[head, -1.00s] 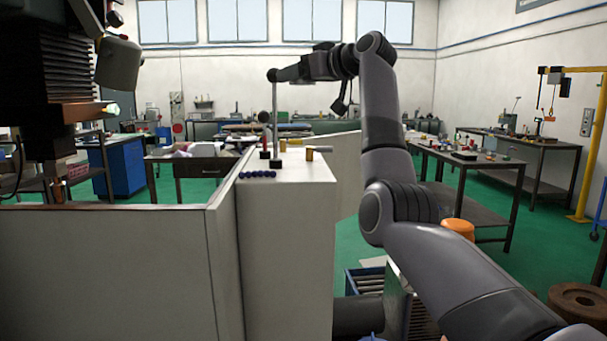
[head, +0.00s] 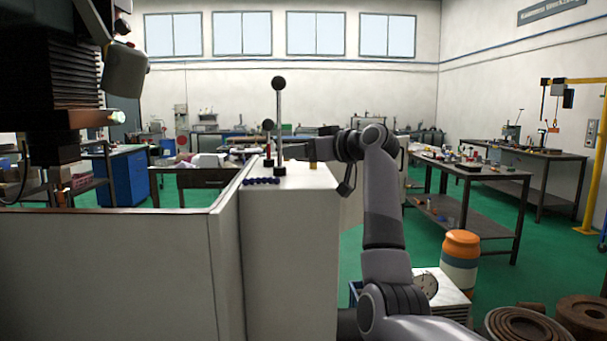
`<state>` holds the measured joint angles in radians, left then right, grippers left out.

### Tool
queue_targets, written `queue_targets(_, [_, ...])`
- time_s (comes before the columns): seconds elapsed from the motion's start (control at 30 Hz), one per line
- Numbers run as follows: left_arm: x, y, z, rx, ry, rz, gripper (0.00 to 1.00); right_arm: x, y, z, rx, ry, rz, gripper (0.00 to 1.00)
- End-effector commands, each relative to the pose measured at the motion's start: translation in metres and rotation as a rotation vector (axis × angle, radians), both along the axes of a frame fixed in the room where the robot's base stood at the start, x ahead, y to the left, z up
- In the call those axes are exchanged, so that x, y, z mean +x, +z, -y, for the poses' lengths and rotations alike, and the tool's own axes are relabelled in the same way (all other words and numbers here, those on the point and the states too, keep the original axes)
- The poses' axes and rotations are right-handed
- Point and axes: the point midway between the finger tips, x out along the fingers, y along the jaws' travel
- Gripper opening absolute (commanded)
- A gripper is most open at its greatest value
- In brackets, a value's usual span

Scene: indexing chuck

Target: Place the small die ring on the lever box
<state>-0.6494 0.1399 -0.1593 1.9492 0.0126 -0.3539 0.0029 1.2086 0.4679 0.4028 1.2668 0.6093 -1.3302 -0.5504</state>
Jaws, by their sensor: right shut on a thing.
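The lever box (head: 290,240) is a pale grey box in the middle of the head view. A tall lever and a short lever with black balls stand on its top. My right gripper (head: 298,151) reaches in from the right, low over the far side of the box top and partly behind the tall lever. It is shut on a dark thing, taken to be the small die ring, whose outline is not clear behind the levers. Whether it touches the box top, I cannot tell. My left gripper is not in view.
The tall lever (head: 279,115) and short lever (head: 268,145) stand close to my right gripper. A brass cylinder (head: 313,165) and a row of dark blue beads (head: 261,181) are on the box top. A grey panel (head: 110,270) extends left. An orange-and-white drum (head: 460,260) stands right.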

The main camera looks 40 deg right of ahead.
Motion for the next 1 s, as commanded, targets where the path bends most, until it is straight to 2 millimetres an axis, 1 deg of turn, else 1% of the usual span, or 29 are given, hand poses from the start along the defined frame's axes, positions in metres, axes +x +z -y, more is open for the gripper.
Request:
queue_targets(0.17, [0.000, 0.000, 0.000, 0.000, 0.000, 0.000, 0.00, 0.000, -0.011, -0.001, 0.001, 0.000, 0.006, 0.08])
queue_targets(0.43, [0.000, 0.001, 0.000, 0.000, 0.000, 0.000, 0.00, 0.000, -0.043, -0.001, -0.001, 0.000, 0.005, 0.08])
queue_targets(0.77, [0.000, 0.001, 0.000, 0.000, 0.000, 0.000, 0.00, -0.001, -0.047, 0.000, -0.001, -0.002, 0.007, 0.08])
queue_targets(0.87, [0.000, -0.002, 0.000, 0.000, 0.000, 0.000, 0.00, -0.001, -0.050, 0.000, -0.001, -0.002, 0.006, 0.08])
queue_targets(0.9, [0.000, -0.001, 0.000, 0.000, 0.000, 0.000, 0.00, 0.000, -0.052, 0.000, 0.000, -0.001, 0.001, 0.71])
queue_targets(0.93, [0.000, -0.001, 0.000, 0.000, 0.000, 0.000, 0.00, 0.000, -0.051, 0.000, 0.000, 0.000, 0.001, 0.81])
queue_targets(0.97, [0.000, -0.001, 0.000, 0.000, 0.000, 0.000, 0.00, 0.000, -0.051, 0.000, 0.000, 0.000, 0.001, 0.87])
queue_targets(1.0, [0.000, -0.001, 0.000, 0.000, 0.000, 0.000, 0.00, 0.000, -0.051, 0.000, 0.000, 0.000, 0.001, 0.87])
